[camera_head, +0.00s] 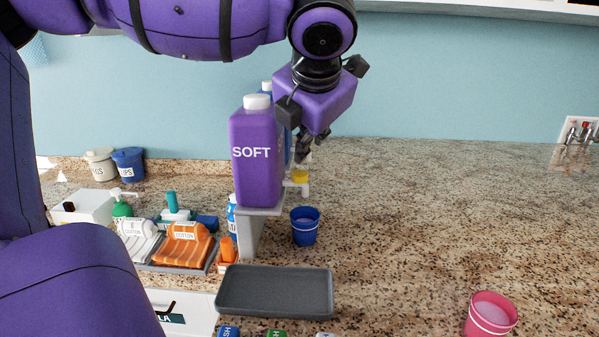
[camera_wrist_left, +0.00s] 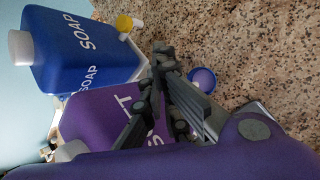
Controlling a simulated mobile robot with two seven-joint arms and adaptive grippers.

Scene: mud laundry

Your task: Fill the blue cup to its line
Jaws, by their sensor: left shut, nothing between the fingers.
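The blue cup (camera_head: 305,227) stands upright on the granite counter, below a yellow tap (camera_head: 299,177) on a dispenser. Pale purple shows inside the cup; how high it reaches against the line I cannot tell. The cup also shows in the left wrist view (camera_wrist_left: 203,80). A purple bottle marked SOFT (camera_head: 257,155) stands on a raised stand, with a blue SOAP bottle (camera_wrist_left: 85,45) behind it. My left gripper (camera_head: 304,155) is shut and empty, beside the SOFT bottle and above the tap area. My right gripper is not in view.
A grey tray (camera_head: 274,291) lies in front of the stand (camera_head: 248,232). A pink cup (camera_head: 491,315) stands at the front right. Folded orange cloth (camera_head: 183,245) and white cloth sit at left. The right counter is largely clear.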

